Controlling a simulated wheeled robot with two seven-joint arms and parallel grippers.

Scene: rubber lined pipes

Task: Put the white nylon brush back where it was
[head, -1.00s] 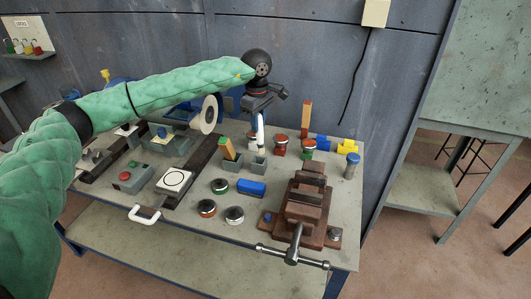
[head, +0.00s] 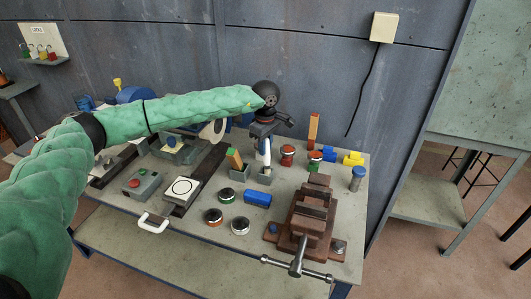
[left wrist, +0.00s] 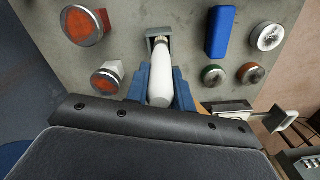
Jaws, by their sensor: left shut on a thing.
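My left gripper (head: 266,140) is shut on the white brush (head: 265,152), which hangs roughly upright below it. In the left wrist view the blue fingers (left wrist: 160,88) clasp both sides of the white brush (left wrist: 160,78). A small grey open holder (head: 265,177) stands on the bench right under the brush. It also shows in the left wrist view (left wrist: 149,34), where the brush's far end overlaps its opening. I cannot tell how far that end is inside. My right gripper is not in view.
A similar grey holder (head: 236,172) with an orange and green block stands just left. A blue block (head: 257,198), several round tins and a brown vise (head: 312,215) are nearer the front.

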